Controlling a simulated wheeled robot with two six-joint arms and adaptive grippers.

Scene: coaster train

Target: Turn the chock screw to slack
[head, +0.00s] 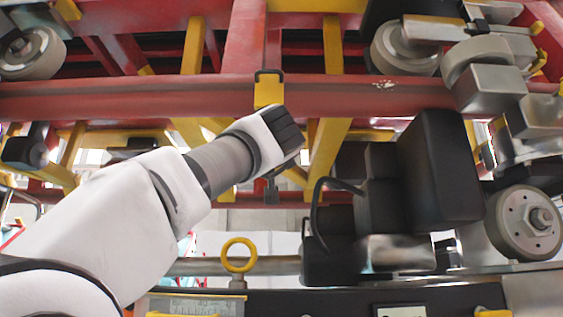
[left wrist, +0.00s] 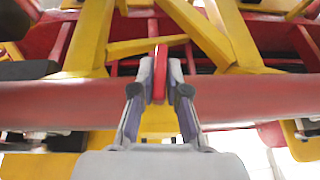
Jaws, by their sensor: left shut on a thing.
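In the left wrist view, my left gripper (left wrist: 160,68) is shut on a narrow red upright piece (left wrist: 160,84), which looks like the handle of the chock screw. The fingers press it from both sides, in front of a red cross tube. In the head view, my left arm reaches in from the lower left to just below this red tube (head: 130,101); the fingers are hidden behind the dark wrist end. A yellow block (head: 268,88) with a dark loop on top sits at the tube above the wrist. The screw's thread and the chock's contact are not visible. My right gripper is not in view.
Yellow braces (head: 331,140) slant behind the tube. Black boxes with a cable (head: 322,205) stand close to the right of my wrist. Wheels (head: 525,222) sit at the right, and a yellow ring (head: 238,254) stands below my arm.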

